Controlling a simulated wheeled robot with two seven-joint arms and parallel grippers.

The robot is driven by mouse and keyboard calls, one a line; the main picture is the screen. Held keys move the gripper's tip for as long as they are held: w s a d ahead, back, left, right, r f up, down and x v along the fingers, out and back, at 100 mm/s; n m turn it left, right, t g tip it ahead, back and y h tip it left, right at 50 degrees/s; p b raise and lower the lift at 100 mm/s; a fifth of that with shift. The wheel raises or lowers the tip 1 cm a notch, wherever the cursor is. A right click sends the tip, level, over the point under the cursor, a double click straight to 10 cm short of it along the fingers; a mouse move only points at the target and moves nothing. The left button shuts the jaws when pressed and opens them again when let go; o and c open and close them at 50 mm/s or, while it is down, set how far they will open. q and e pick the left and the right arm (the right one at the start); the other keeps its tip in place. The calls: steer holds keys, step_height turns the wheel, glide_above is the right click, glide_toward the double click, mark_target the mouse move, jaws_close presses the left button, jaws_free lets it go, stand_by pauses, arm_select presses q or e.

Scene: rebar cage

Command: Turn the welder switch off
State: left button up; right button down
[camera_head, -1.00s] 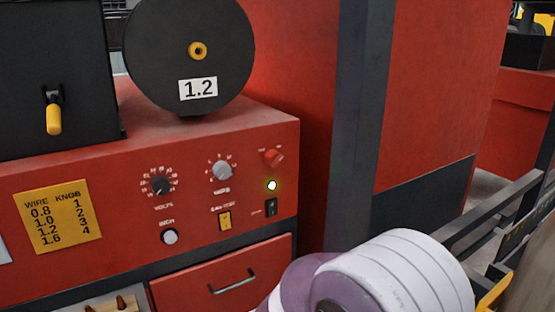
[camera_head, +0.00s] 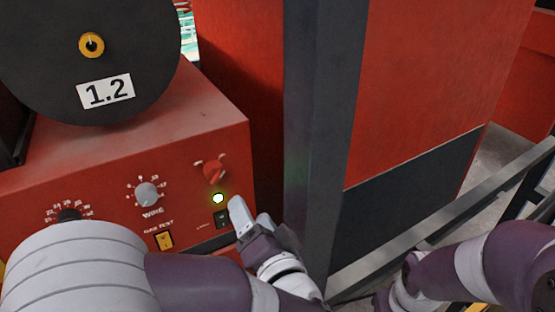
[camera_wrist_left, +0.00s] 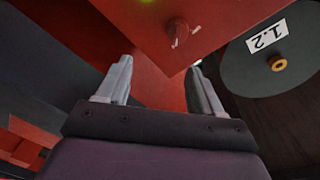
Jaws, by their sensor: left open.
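The red welder (camera_head: 120,150) has a black rocker switch (camera_head: 222,218) low at the right end of its front panel. A glowing lamp (camera_head: 218,198) sits just above the switch, and a red knob (camera_head: 214,171) is above the lamp. My left gripper (camera_head: 240,215) is beside the switch, at its right. In the left wrist view my left gripper (camera_wrist_left: 160,82) is open with nothing between its fingers. The red knob (camera_wrist_left: 178,28) shows beyond them. The rocker switch is not visible there. My right arm is at lower right in the head view, its gripper out of sight.
A grey wire knob (camera_head: 147,194) and a yellow gas test switch (camera_head: 164,240) are left of the rocker switch. A black reel (camera_head: 130,40) marked 1.2 stands on top. A dark grey post (camera_head: 320,130) is close to the gripper's right. A rail (camera_head: 440,220) runs at right.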

mark_target(219, 179)
arm_select(q)
steer(key=s+a+r+p, duration=0.1)
steer(key=a+r+p, duration=0.1)
steer(key=a, duration=0.3)
steer(key=shift+y, duration=0.3)
steer(key=w, duration=0.2)
steer(key=w+p, duration=0.1)
steer(key=w, duration=0.2)
steer(key=w+f, duration=0.1)
steer(key=w, duration=0.1)
steer(key=shift+w+a+p, duration=0.35)
steer(key=shift+w+a, duration=0.05)
steer(key=shift+a+p+x, duration=0.25)
steer(key=shift+p+x, duration=0.05)
steer(key=shift+x, duration=0.95)
steer(key=shift+s+a, duration=0.3)
steer(key=shift+a, duration=0.2)
steer(key=shift+w+d, duration=0.15)
steer(key=shift+d, duration=0.1)
steer(key=shift+w+d+f, duration=0.1)
steer(key=shift+w+d, duration=0.05)
steer(key=shift+c, duration=0.8)
steer(key=shift+w, duration=0.1)
steer(key=c, duration=0.9)
arm_select(e)
steer(key=r, duration=0.1)
steer(key=s+a+r, duration=0.1)
steer(key=r, duration=0.3)
steer(key=shift+s+a, duration=0.15)
steer(key=shift+s, duration=0.15)
